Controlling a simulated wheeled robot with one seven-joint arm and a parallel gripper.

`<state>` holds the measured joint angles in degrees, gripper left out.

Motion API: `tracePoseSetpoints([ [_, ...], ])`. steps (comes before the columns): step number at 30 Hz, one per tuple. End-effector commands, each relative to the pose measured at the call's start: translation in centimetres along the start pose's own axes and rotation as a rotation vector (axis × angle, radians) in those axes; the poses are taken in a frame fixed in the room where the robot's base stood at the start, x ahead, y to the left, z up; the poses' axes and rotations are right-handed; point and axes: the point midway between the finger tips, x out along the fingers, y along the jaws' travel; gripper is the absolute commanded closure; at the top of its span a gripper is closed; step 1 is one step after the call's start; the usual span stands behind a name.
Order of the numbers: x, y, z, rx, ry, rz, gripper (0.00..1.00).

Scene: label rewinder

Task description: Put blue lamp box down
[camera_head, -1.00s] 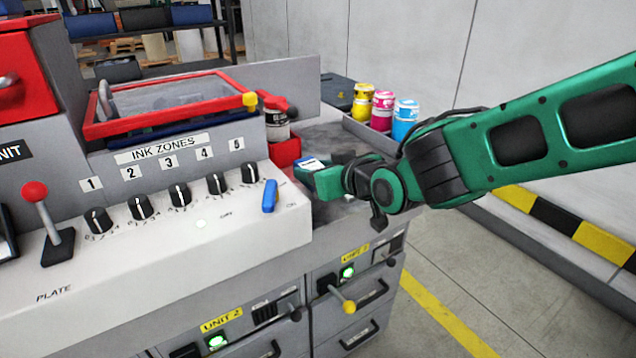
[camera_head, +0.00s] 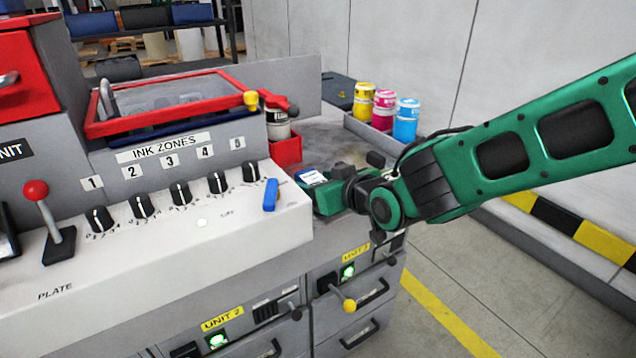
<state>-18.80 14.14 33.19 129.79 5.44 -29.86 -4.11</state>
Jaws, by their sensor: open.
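The blue lamp box (camera_head: 311,177) is a small box with a white label on top and blue edges. It is on the grey surface at the right end of the press, right of the red holder. My gripper (camera_head: 322,188) is open, with its green and dark parts close to the box at its right and near side. The box's underside and lower sides are hidden, so I cannot tell whether the fingers touch it.
The ink zone panel (camera_head: 240,215) with knobs and a blue switch (camera_head: 270,195) lies just left. A red holder (camera_head: 287,150) with a can stands behind. Yellow, magenta and cyan ink cans (camera_head: 405,120) stand in a tray at the back.

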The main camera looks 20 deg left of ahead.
Motion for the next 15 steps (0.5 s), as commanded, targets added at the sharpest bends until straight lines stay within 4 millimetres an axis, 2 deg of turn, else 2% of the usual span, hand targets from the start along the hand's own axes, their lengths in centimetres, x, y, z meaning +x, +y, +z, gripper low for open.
tracePoseSetpoints([
  [5,-1.2,0.1,-0.2,-0.002,0.001,0.002,0.42],
  [15,-6.3,0.0,-0.1,-0.002,0.002,0.002,0.42],
])
